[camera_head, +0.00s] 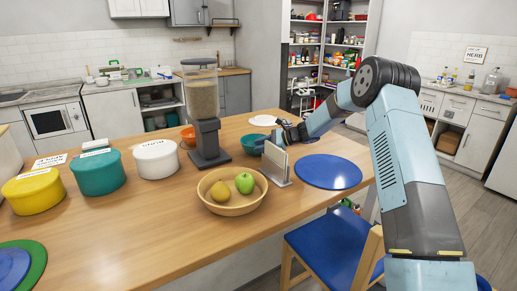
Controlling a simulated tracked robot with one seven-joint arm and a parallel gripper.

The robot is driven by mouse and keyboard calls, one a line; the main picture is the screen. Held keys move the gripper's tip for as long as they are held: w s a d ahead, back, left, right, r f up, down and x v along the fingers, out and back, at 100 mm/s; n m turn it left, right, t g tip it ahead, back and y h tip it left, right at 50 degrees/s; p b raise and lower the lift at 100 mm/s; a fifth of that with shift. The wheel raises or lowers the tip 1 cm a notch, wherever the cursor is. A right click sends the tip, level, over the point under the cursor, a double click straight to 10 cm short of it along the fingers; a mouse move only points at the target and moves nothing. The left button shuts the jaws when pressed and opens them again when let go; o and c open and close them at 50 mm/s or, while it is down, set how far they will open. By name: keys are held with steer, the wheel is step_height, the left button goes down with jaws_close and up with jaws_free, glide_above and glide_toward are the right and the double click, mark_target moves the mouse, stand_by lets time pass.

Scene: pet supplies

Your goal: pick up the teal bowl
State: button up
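A small teal bowl (251,144) sits on the wooden table, right of the food dispenser and left of the upright holder. My gripper (277,136) is at the end of my light-blue arm, which reaches in from the right. It is low over the table, just right of the bowl and behind the holder. A gap seems to show between the gripper and the bowl, but I cannot be sure of their depth. The fingers are dark, small and partly hidden by the holder, so I cannot tell whether they are open or shut.
The holder (277,165) stands in front of my gripper. The dispenser (205,138) rises left of the bowl. A fruit bowl (231,207), a blue placemat (328,171), a white plate (263,120), an orange bowl (188,136) and a teal canister (98,175) are also on the table.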

jaws_close()
steer(key=shift+r, duration=0.15)
stand_by(0.4)
